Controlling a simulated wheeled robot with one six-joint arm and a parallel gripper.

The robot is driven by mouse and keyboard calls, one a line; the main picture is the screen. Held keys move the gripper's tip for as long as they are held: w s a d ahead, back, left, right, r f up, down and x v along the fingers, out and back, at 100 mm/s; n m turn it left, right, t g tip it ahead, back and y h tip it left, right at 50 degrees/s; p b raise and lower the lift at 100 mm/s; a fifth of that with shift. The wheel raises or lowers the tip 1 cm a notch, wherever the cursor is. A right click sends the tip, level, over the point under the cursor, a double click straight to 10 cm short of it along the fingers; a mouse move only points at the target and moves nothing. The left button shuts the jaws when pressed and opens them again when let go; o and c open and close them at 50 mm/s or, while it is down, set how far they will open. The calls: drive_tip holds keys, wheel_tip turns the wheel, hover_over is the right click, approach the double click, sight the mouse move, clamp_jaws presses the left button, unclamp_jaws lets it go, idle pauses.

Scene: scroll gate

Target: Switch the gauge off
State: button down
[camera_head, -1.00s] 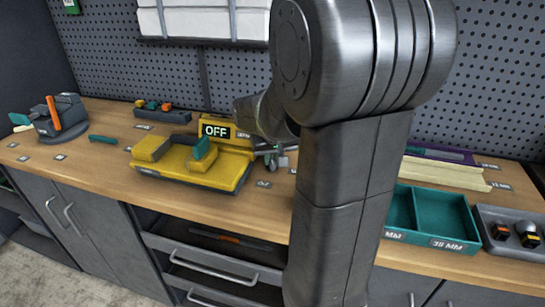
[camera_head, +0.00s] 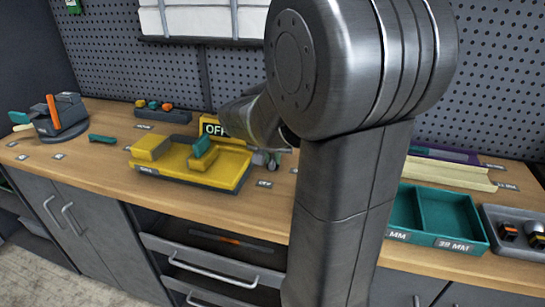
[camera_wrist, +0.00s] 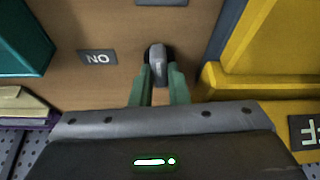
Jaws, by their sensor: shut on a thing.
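The yellow gauge (camera_head: 190,172) stands on the bench, with a teal piece (camera_head: 203,147) between its yellow blocks. Its dark display (camera_head: 213,128) shows "OF", the rest hidden behind my arm. In the wrist view the gauge's yellow body (camera_wrist: 245,60) is at the right, with part of the display (camera_wrist: 305,130) at the edge. My gripper (camera_wrist: 160,78) has its teal fingers shut on a small grey switch lever (camera_wrist: 157,58) beside the gauge. A label (camera_wrist: 98,57) reading "ON" upside down lies to the lever's left; another label (camera_wrist: 162,2) is cut off at the top.
A teal bin (camera_head: 440,222) and a grey tray (camera_head: 515,235) of small parts stand on the bench at the right. A dark fixture with an orange handle (camera_head: 53,112) stands at the left. Pale strips (camera_head: 450,174) lie behind the bin. A drawer (camera_head: 215,255) below stands open.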

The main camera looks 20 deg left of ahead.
drive_tip(key=c, duration=1.4)
unclamp_jaws()
drive_tip(key=p+v, duration=0.1)
drive_tip(key=v, duration=1.3)
drive_tip(key=shift+p, duration=0.3)
drive_tip(key=shift+w, duration=0.15)
drive_tip(key=b+x, duration=0.1)
drive_tip(key=x, duration=1.3)
drive_tip(key=shift+b, duration=0.3)
